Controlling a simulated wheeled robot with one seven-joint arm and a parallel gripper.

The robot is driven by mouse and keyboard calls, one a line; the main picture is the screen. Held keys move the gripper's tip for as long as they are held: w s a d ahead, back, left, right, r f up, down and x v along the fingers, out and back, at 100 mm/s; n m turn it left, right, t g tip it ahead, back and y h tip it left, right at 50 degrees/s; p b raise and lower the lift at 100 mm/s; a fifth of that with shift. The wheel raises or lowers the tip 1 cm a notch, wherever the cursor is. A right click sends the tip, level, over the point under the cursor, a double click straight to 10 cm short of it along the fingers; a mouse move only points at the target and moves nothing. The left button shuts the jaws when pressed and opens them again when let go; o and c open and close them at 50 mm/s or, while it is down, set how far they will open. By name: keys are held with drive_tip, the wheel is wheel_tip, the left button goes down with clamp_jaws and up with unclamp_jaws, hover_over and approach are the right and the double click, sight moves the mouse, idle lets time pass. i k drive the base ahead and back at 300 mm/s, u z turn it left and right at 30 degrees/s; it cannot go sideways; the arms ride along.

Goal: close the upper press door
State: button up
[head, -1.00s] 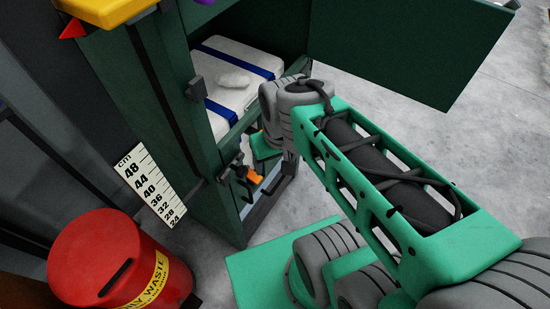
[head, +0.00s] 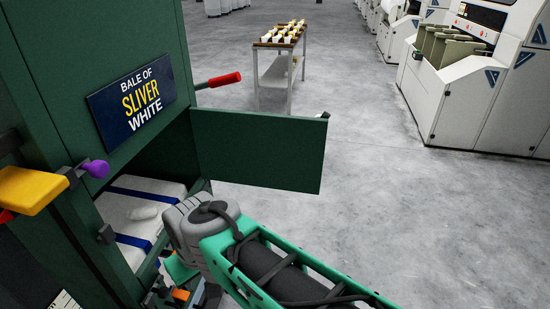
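The dark green press (head: 130,55) stands at the left. Its upper door (head: 262,150) is wide open, swung out to the right of the opening, with a small dark latch at its far top corner. Inside the opening lies a white bale (head: 135,205) with blue straps. My arm's wrist is in front of the press, below the door. What seems to be my gripper (head: 170,291) is low at the press front, beside an orange part. It is mostly hidden by my arm, so its fingers cannot be made out.
A sign (head: 131,103) is on the press. A red-handled lever (head: 222,80) sticks out above the door. A yellow block (head: 32,190) and a purple knob (head: 97,169) stick out at the left. A trolley (head: 279,68) and white machines (head: 470,100) stand farther back. The floor right of the door is clear.

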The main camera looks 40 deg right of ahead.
sight(280, 152)
drive_tip(key=z, duration=2.35)
drive_tip(key=i, duration=3.35)
drive_tip(key=u, duration=4.5)
